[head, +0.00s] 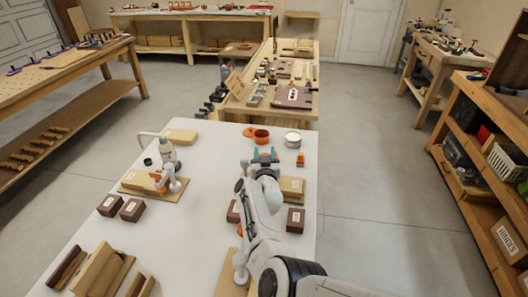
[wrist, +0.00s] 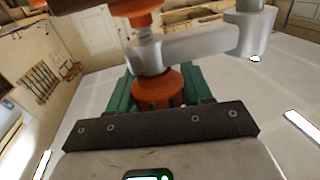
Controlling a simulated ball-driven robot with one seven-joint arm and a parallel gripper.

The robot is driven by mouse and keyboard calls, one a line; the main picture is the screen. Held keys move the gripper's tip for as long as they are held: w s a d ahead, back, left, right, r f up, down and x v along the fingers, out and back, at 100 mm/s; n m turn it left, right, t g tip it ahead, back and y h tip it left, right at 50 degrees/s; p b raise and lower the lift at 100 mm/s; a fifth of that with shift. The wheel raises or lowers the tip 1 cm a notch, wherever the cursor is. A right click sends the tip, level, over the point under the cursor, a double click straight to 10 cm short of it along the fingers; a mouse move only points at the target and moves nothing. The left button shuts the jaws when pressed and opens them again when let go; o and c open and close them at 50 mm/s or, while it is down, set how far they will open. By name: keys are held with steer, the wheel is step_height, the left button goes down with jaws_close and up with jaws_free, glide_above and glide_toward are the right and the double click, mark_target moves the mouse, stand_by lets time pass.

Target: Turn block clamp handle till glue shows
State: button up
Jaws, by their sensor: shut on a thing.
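My gripper (head: 265,156) is at the far right part of the white table, with teal fingers; my arm hides much of what is beneath it. In the wrist view, the teal fingers (wrist: 160,92) close around an orange round part of the clamp (wrist: 157,88). A grey crank-like handle (wrist: 200,45) with a rounded knob at its right end stands just beyond it, with another orange part above. Pale wood blocks (head: 292,186) lie just right of my arm. The glue joint is not visible. Another orange clamp (head: 168,180) sits on a wood block at left.
An orange bowl (head: 262,136), a white tin (head: 292,139) and a small orange item (head: 300,160) stand near my gripper. Dark labelled blocks (head: 132,210) and wood strips (head: 100,270) lie on the white table (head: 190,240). A workbench (head: 270,105) adjoins the far end.

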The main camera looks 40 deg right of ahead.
steer(key=shift+r+m+g+h, duration=0.1)
steer(key=shift+m+g+h, duration=0.5)
steer(key=shift+h, duration=0.1)
steer(key=o, duration=1)
steer(key=shift+r, duration=0.5)
step_height(320, 180, up, 2)
steer(key=shift+r+p, duration=0.25)
steer(key=shift+p, duration=0.25)
steer(key=s+a+r, duration=0.1)
steer(key=s+r, duration=0.2)
steer(key=s, duration=0.1)
steer(key=s+a+r+p, duration=0.1)
steer(key=s+r, duration=0.2)
steer(key=s, duration=0.2)
steer(key=s+a+r, duration=0.2)
steer(key=s+r, duration=0.1)
steer(key=s, duration=0.1)
steer(key=shift+s+r+p, duration=0.2)
steer(key=shift+p, duration=0.2)
